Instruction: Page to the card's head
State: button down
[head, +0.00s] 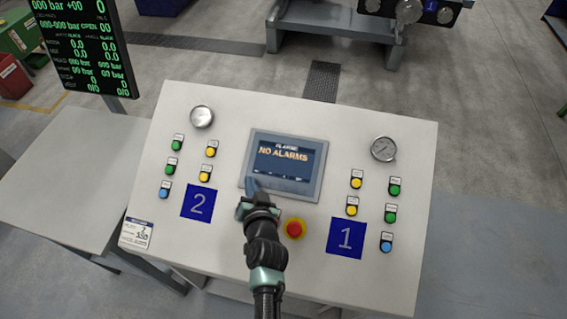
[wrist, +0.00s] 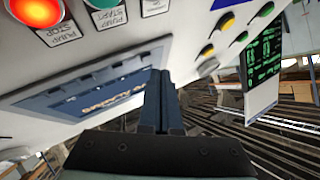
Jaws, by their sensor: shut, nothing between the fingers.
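The console's screen (head: 283,165) shows a small heading, which seems to read "ALARMS", above the orange words "NO ALARMS". A small row of marks runs along its lower edge. In the wrist view the screen (wrist: 90,98) appears upside down and strongly slanted. A white card (head: 136,233) with a dark top band is at the console's lower left corner; its print is too small to read fully. My gripper (head: 252,184) is shut and empty, its tips over the screen's lower left edge. I cannot tell whether they touch. The closed fingers (wrist: 161,100) fill the middle of the wrist view.
A red emergency button (head: 294,229) stands right of my gripper. Green, yellow and blue buttons flank the screen, above blue plates 2 (head: 199,203) and 1 (head: 346,238). Two gauges sit at the top. A dark display board (head: 90,45) stands behind the left side table (head: 70,180).

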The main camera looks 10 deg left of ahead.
jog(key=shift+w+f+b, duration=0.2)
jog(key=shift+f+b, duration=0.2)
jog(key=shift+b, duration=0.05)
jog(key=shift+w+f+b, duration=0.2)
jog(key=shift+f+b, duration=0.2)
jog(key=shift+b, duration=0.15)
dwell(0.6)
jog(key=shift+r, duration=0.1)
jog(key=shift+s+r+p, duration=0.4)
jog(key=shift+r+p, duration=0.35)
jog(key=shift+p, duration=0.1)
jog(key=s+r+p, duration=0.1)
jog(key=r+p, duration=0.2)
jog(key=s+r+p, duration=0.1)
jog(key=r+p, duration=0.1)
jog(key=shift+s+a+r, duration=0.1)
jog(key=shift+s+r, duration=0.1)
jog(key=shift+s, duration=0.1)
dwell(2.6)
